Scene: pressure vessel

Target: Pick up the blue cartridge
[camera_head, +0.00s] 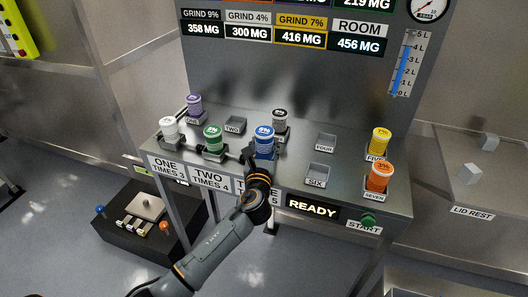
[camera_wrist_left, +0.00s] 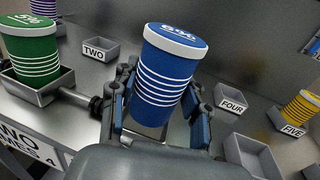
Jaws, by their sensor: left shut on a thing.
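In the left wrist view the blue cartridge (camera_wrist_left: 165,68) is between the two fingers of the gripper (camera_wrist_left: 158,110), slightly tilted in the picture. A tray shows below it, and I cannot tell whether the cartridge still touches it. My right gripper is not in view.
A green cartridge (camera_head: 213,138) stands close left, a black one (camera_head: 280,119) behind. White (camera_head: 169,127), purple (camera_head: 194,104), yellow (camera_head: 380,141) and orange (camera_head: 379,176) cartridges stand around. Trays TWO (camera_head: 236,125), FOUR (camera_head: 326,143) and SIX (camera_head: 318,173) are empty. A READY display (camera_head: 313,206) is in front.

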